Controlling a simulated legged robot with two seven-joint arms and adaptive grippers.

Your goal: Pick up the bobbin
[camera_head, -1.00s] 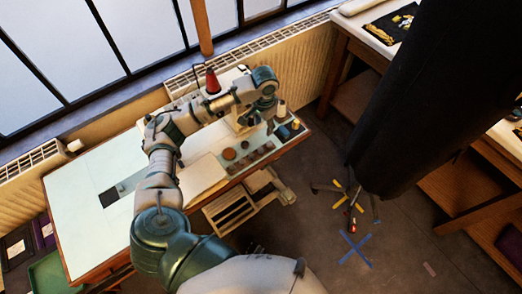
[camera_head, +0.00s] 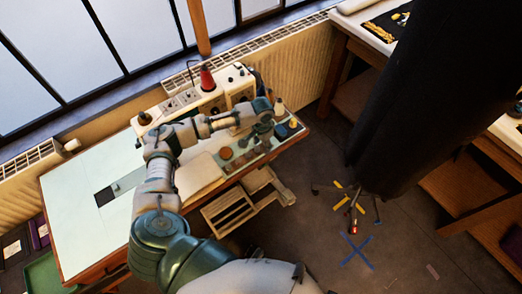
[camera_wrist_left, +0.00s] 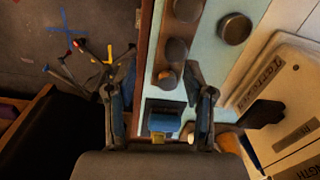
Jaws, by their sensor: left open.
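I cannot tell for certain which piece is the bobbin. My left gripper is open and empty, its fingers on either side of the strip's end. A dark square holder with a blue piece (camera_wrist_left: 163,118) lies between the fingers, lower in the picture. In the head view my left arm hides part of the row. My right gripper is not in view.
A tall dark hanging shape (camera_head: 415,90) stands right. The table's left part is mostly clear.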

